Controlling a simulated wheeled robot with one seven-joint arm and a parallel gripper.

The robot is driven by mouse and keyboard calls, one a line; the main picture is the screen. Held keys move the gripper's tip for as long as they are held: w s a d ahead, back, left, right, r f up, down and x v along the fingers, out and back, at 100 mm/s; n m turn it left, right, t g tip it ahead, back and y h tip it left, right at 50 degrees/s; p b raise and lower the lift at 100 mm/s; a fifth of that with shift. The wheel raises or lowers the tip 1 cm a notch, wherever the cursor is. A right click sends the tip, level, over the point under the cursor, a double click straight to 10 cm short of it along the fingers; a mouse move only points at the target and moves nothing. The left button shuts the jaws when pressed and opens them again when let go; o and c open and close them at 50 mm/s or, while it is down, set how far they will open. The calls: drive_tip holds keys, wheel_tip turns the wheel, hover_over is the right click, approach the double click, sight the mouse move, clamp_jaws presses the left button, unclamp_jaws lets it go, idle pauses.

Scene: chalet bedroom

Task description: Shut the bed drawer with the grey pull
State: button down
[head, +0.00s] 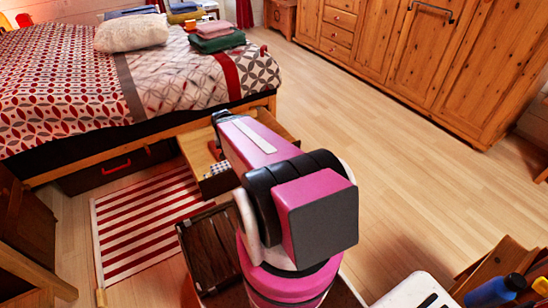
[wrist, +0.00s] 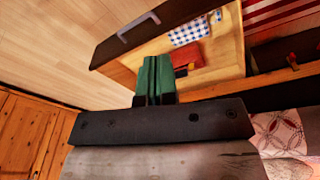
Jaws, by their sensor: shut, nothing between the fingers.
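The bed drawer (head: 194,147) stands pulled out from under the bed (head: 60,75), partly hidden behind my arm in the head view. The wrist view shows its pale wooden inside (wrist: 225,50), its dark front (wrist: 106,48) and the grey pull (wrist: 139,27) on that front. A blue checked cloth (wrist: 188,30) and a red item (wrist: 190,66) lie inside. My gripper (wrist: 154,76) is shut and empty, its green fingers showing over the drawer's near side in the wrist view, apart from the pull. Their height above it is unclear. My arm hides the fingers in the head view.
A second bed drawer with a red pull (head: 116,167) is at the left, beside a red-striped rug (head: 140,225). A dark slatted item (head: 208,250) lies near my arm. A wooden wardrobe (head: 415,50) stands along the back right.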

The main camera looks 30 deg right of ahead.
drive_tip(key=w+d+f+m+t+h, duration=0.25)
drive_tip(key=d+f+m, duration=0.35)
drive_tip(key=d+f, duration=0.6)
drive_tip(key=w+d+f+m+t+h, duration=0.1)
drive_tip(key=w+d+f+m+t, duration=0.15)
drive_tip(key=d+f+m, duration=0.7)
drive_tip(key=w+d+f+n, duration=0.3)
drive_tip(key=w+d+f, duration=0.5)
drive_tip(key=w+f, duration=0.1)
drive_tip(key=shift+w+d+f, duration=0.15)
drive_tip(key=shift+w+d, duration=0.15)
drive_tip(key=shift+d, duration=0.1)
drive_tip(key=shift+w, duration=0.1)
drive_tip(key=w, duration=1.4)
drive_tip(key=w+a, duration=0.1)
drive_tip(key=w, duration=2.7)
drive_tip(key=shift+a, duration=0.2)
drive_tip(key=shift+s, duration=0.2)
